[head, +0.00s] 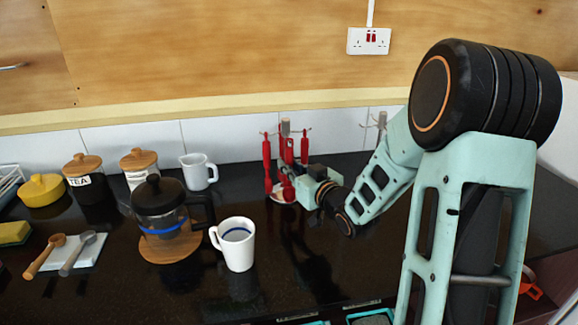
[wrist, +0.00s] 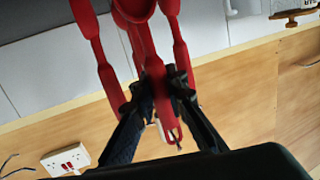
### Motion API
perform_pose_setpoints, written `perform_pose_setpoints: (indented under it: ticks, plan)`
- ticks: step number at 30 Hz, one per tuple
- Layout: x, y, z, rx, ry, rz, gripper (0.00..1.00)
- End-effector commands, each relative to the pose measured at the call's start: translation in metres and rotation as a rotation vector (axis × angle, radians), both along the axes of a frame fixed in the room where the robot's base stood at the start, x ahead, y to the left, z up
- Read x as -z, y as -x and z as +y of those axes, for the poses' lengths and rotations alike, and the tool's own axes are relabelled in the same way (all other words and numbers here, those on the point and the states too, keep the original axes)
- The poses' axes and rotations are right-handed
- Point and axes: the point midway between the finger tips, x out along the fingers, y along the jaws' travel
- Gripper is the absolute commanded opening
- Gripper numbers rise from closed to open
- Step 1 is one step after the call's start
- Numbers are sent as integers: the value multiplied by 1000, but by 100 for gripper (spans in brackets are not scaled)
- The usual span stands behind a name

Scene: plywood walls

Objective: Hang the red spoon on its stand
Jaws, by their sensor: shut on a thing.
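The stand (head: 285,127) rises at the back of the dark counter in the head view, with a pale-topped post and hooks. Several red utensils (head: 267,165) hang around it. My gripper (head: 296,184) is close against the stand's right front side. In the wrist view, my gripper (wrist: 168,85) is shut on a red handle, which I take to be the red spoon (wrist: 170,118). Other red utensils (wrist: 92,35) are right beside it. The spoon's head and whether its handle is on a hook cannot be made out.
A white mug (head: 236,245) and a glass coffee press (head: 160,215) stand left of the stand. A white jug (head: 198,172) is behind them. A second stand (head: 380,122) is at the back right, partly behind my arm. A wall socket (head: 369,41) is above.

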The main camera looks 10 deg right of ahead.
Motion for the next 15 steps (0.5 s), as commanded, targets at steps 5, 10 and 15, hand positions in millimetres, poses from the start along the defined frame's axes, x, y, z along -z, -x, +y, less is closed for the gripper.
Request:
perform_pose_setpoints:
  ticks: [5, 10, 15]
  plan:
    - [0, 0, 0, 0, 0, 0, 19]
    - [0, 0, 0, 0, 0, 0, 33]
    - [0, 0, 0, 0, 0, 0, 33]
